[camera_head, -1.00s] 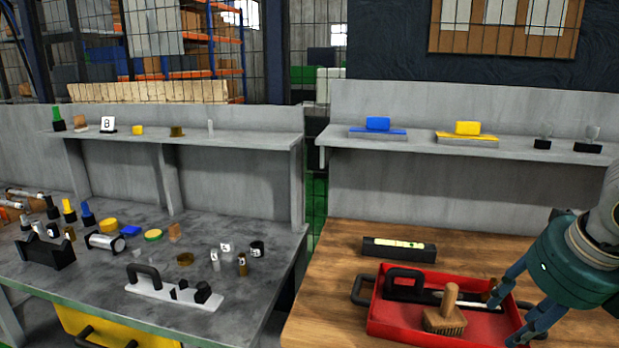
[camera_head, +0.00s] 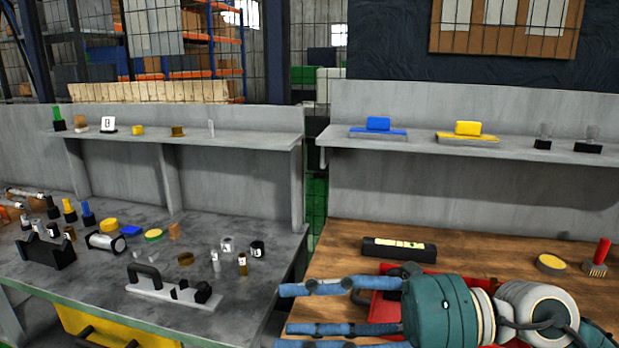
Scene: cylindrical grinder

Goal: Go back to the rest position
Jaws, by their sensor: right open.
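My right gripper (camera_head: 340,308) comes in from the right, low over the wooden table (camera_head: 335,240). Its blue fingers are spread and point left, with nothing seen between them. It hides most of the red tray (camera_head: 380,303), of which parts of the rim and a black handle show. What lies in the tray is mostly hidden. My left gripper is not in view.
A black block with a level vial (camera_head: 398,249) lies behind the tray. A yellow round tin (camera_head: 550,264) and a red-handled brush (camera_head: 598,257) stand at the right. The grey bench (camera_head: 100,285) at the left holds many small parts. A shelf (camera_head: 420,146) runs behind.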

